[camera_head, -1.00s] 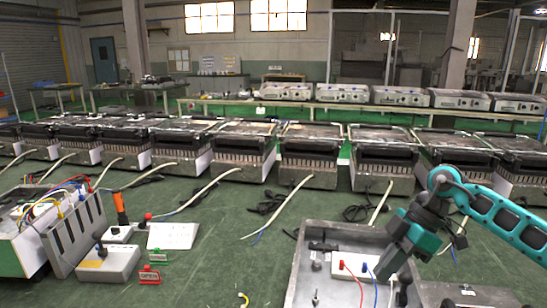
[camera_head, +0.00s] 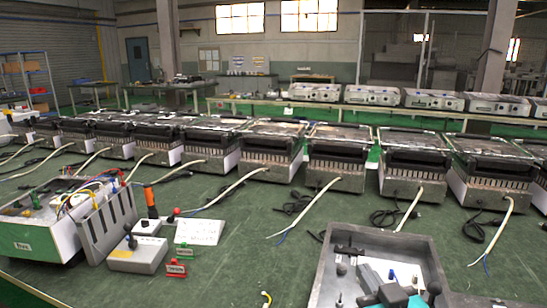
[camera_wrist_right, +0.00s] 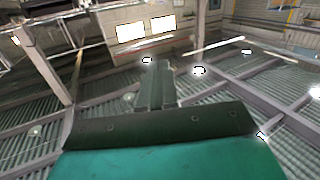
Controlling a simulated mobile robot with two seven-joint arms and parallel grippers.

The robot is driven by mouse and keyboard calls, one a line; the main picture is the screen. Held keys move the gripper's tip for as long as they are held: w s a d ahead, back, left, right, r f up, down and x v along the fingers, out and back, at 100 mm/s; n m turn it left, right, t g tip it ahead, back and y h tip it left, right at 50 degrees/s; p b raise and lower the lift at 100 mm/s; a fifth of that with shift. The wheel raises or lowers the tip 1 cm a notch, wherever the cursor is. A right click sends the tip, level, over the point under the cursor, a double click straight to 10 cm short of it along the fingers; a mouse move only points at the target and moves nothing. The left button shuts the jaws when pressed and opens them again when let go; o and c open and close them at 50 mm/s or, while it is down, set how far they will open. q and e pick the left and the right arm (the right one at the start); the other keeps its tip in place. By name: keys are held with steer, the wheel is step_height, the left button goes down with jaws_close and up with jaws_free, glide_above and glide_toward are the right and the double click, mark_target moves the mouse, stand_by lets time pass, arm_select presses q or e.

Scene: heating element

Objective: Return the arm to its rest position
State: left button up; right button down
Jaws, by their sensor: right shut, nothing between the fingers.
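My right gripper shows in the right wrist view (camera_wrist_right: 158,80) as dark fingers closed together, with nothing between them. Behind the fingers that view shows ceiling beams, lamps and windows, and no work object. In the head view only teal and dark grey parts of my right arm show at the bottom edge, in front of the grey tray (camera_head: 330,262); its fingertips cannot be made out there. My left gripper is in neither view.
A white box with coloured wires (camera_head: 50,240) stands at the left. Near it are a switch box (camera_head: 137,257), a white plate (camera_head: 198,232) and small green and red signs. A row of heater units (camera_head: 270,150) lines the back.

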steer(key=s+d+f+m+g+h, duration=0.2)
steer(key=s+d+f+g+h, duration=0.15)
steer(key=s+f+g, duration=0.5)
steer(key=s+f+n+g+y, duration=0.1)
steer(key=s+f+g, duration=0.25)
steer(key=s, duration=0.45)
steer(key=s+f+n+g, duration=0.15)
steer(key=s+f, duration=0.25)
steer(key=s, duration=0.4)
steer(key=w+a+f+t+y+p, duration=0.2)
steer(key=w+f+t, duration=0.4)
steer(key=w+t, duration=0.1)
steer(key=shift+w+a+p, duration=0.15)
steer(key=shift+a+p, duration=0.05)
steer(key=shift+p, duration=0.15)
